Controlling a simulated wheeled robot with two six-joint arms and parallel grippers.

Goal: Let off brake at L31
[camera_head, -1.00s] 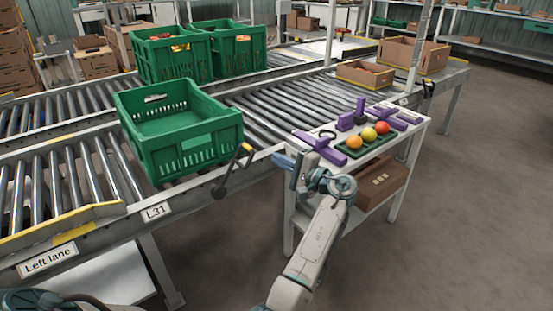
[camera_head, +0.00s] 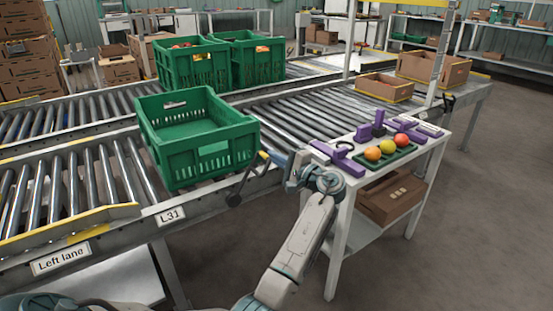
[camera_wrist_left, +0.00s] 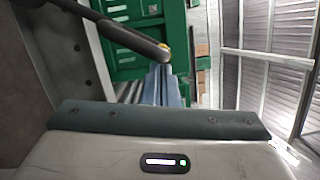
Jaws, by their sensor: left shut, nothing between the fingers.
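The brake lever (camera_head: 241,184) is a dark bar with a yellow tip, on the conveyor's side rail right of the L31 label (camera_head: 170,215). It slants up to the right. My left gripper (camera_head: 276,158) is beside the lever's yellow end, its fingers closed together and empty. In the left wrist view the lever (camera_wrist_left: 130,38) crosses from upper left, its tip close to the ends of my shut left fingers (camera_wrist_left: 161,84). I cannot tell whether they touch. My right gripper is not in view.
A green crate (camera_head: 211,163) stands on the rollers just behind the lever. The floor at right is clear.

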